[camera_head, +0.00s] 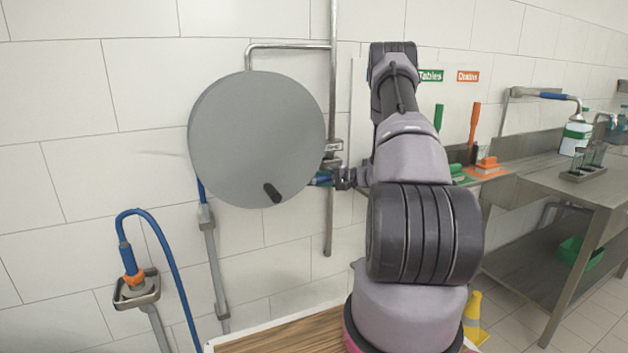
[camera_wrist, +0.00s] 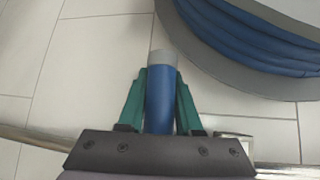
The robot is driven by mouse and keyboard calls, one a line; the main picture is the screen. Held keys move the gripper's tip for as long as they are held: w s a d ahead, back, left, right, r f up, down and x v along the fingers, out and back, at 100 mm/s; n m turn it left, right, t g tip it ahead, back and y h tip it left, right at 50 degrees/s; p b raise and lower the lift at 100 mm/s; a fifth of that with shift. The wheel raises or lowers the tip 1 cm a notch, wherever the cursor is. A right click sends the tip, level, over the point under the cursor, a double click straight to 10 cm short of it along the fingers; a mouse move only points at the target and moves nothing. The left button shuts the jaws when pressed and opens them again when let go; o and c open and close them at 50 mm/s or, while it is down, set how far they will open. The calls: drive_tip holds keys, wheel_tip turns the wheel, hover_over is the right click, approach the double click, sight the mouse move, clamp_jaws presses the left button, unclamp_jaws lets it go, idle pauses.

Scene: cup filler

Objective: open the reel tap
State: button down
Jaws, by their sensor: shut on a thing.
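The reel tap has a blue lever handle (camera_wrist: 160,100) with a grey end, seen large in the wrist view. My gripper (camera_wrist: 161,76) has its green fingers on both sides of this handle and is shut on it. In the head view the blue handle (camera_head: 322,178) shows small at the right edge of the hose reel (camera_head: 250,120), by the steel pipe (camera_head: 332,80). My gripper (camera_head: 338,179) meets it there from the right. The tap's body is mostly hidden, and I cannot tell how far the lever is turned.
The reel's grey disc with a black crank knob (camera_head: 272,193) stands close left of my gripper. Blue hose (camera_wrist: 250,45) coils near the fingers. A spray nozzle (camera_head: 130,262) rests in a holder at lower left. A steel table (camera_head: 560,190) stands at right.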

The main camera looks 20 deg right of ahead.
drive_tip(key=d+f+n+g+h, duration=0.2)
drive_tip(key=d+f+n+h, duration=0.4)
drive_tip(key=h, duration=0.4)
drive_tip(key=shift+d+f+n, duration=0.3)
drive_tip(key=shift+d+f, duration=0.2)
drive_tip(key=shift+f, duration=0.7)
drive_tip(key=shift+h, duration=0.3)
drive_tip(key=c, duration=0.6)
unclamp_jaws()
drive_tip(key=shift+r, duration=0.1)
drive_tip(key=v, duration=1)
drive_tip(key=shift+r, duration=0.3)
